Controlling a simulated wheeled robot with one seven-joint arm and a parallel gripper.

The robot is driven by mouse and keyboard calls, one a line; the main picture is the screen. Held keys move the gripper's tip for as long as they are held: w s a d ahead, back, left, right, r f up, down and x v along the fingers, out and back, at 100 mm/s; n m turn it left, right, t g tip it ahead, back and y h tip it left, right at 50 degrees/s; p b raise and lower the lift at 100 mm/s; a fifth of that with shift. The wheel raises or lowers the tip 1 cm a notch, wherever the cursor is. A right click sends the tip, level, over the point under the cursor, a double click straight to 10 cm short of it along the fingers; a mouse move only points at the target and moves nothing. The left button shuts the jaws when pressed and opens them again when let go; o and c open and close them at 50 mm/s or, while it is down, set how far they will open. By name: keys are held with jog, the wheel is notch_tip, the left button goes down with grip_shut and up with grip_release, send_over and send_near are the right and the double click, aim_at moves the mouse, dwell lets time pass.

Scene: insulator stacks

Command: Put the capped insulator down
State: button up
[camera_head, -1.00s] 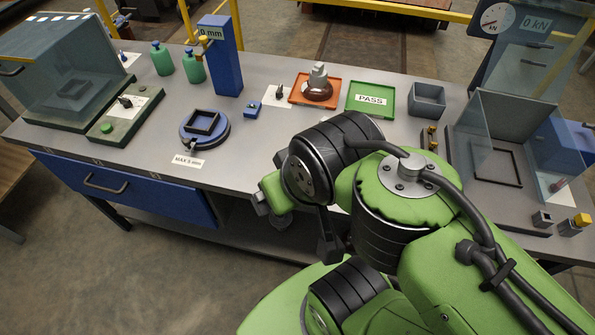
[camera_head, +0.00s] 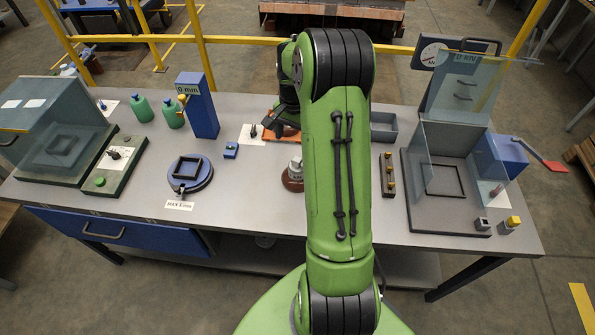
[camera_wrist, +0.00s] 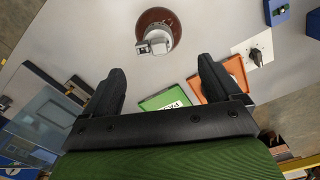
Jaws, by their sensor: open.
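The capped insulator, a brown disc (camera_head: 291,184) with a grey metal cap, stands upright on the bare grey bench (camera_head: 255,200), in front of the orange tray (camera_head: 275,138). My arm partly covers it in the head view. The wrist view shows it whole, with the disc (camera_wrist: 172,20) on the bench beyond my fingertips. My gripper (camera_wrist: 163,75) is open, its two dark fingers apart with nothing between them. It does not touch the insulator. In the head view my gripper is mostly hidden behind my arm, near the orange tray.
The green PASS tray (camera_wrist: 168,101) shows in the wrist view; my arm hides it in the head view. A grey bin (camera_head: 384,127) and a clear-walled test enclosure (camera_head: 440,180) are on the right. A blue round stand (camera_head: 190,174) is on the left. Bench is clear left of the insulator.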

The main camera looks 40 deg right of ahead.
aim_at(297, 159)
notch_tip(297, 159, down, 7)
jog(key=shift+f+b, duration=0.2)
jog(key=shift+b, duration=0.15)
jog(key=f, duration=0.5)
jog(key=shift+s+d+f, duration=0.1)
jog(key=shift+d+f, duration=0.05)
jog(key=shift+d, duration=0.2)
grip_shut()
